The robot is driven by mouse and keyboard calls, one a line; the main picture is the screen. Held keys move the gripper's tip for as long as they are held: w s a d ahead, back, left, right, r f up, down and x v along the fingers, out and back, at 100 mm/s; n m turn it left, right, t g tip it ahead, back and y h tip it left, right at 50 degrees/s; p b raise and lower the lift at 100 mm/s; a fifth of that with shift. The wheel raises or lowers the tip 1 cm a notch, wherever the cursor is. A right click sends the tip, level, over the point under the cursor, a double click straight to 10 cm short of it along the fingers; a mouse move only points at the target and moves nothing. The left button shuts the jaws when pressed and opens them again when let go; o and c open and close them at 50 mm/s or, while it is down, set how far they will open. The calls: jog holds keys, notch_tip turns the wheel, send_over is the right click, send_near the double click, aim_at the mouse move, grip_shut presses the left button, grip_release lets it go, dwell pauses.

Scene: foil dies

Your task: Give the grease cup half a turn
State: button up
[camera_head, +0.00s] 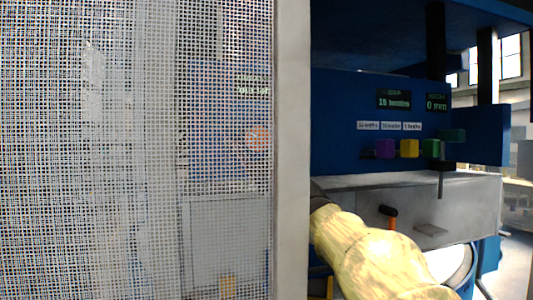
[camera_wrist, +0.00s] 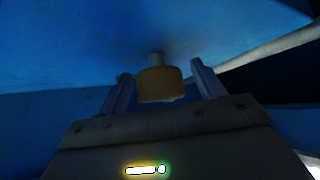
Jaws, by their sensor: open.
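The grease cup appears to be the short amber-brown cylinder (camera_wrist: 160,84) in the wrist view. It hangs on a pale stem below a blue surface. My gripper (camera_wrist: 161,72) is open, with one finger on the left of the cup and one on its right. Dark gaps show between the cup and both fingers, so neither visibly touches it. The cup's far side is hidden. In the head view I cannot make out the cup or my gripper's fingers.
In the head view a wire mesh guard (camera_head: 130,150) with a pale post (camera_head: 292,150) covers the left.

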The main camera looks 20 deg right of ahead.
jog(key=b+v, duration=0.5)
jog(key=v, duration=1.2)
jog(key=shift+f, duration=0.15)
jog(key=shift+s+d, duration=0.1)
